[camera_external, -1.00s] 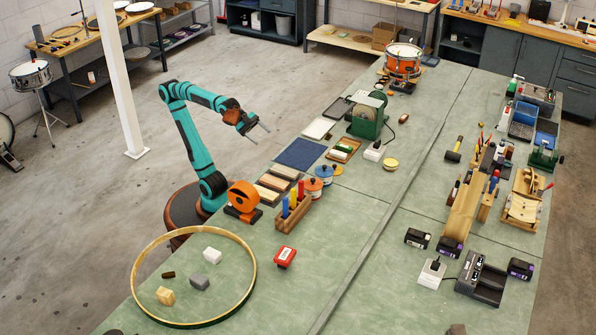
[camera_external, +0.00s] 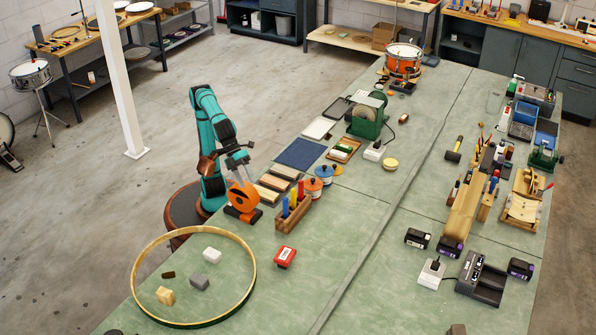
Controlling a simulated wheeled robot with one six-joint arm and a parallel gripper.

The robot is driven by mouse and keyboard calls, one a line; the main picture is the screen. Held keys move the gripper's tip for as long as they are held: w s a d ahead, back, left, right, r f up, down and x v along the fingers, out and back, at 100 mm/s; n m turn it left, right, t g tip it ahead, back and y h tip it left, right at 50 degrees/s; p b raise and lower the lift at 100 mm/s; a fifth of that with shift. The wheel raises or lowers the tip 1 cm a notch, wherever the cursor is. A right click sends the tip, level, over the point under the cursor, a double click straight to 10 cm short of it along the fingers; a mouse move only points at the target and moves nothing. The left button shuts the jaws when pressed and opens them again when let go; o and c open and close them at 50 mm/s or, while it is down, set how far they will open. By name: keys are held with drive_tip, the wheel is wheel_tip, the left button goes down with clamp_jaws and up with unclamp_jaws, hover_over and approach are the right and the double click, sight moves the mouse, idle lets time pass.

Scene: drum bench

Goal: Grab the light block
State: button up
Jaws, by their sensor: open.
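A white block (camera_external: 212,255), the lightest in the group, lies on the bench inside a round wooden hoop (camera_external: 251,284). With it in the hoop are a grey block (camera_external: 200,282), a tan block (camera_external: 165,296) and a small dark brown block (camera_external: 168,274). My gripper (camera_external: 241,180) is open and points down, with nothing seen between its fingers. It is up and behind the hoop, near the orange tape dispenser, well apart from the white block.
The orange tape dispenser (camera_external: 242,202) stands between my gripper and the hoop. To its right are sanding blocks (camera_external: 271,189), a wooden rack of coloured handles (camera_external: 293,216) and a red box (camera_external: 285,257). The bench around the red box is clear.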

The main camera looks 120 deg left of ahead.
drive_tip(key=d+f+m+g, duration=0.2)
drive_tip(key=d+f+m, duration=0.15)
drive_tip(key=d, duration=1.05)
drive_tip(key=m+g+y, duration=0.2)
drive_tip(key=m+y, duration=0.2)
drive_tip(key=m, duration=0.7)
hover_over(163, 292)
drive_tip(key=s, duration=0.6)
wheel_tip(163, 292, down, 14)
drive_tip(key=x, duration=1.1)
drive_tip(key=shift+w+d+r, duration=0.15)
drive_tip(key=shift+w+d, duration=0.2)
drive_tip(key=shift+d, duration=0.05)
drive_tip(key=shift+x, duration=3.1)
drive_tip(key=shift+w+a+r, duration=0.1)
drive_tip(key=shift+c, duration=0.4)
drive_tip(key=c, duration=1)
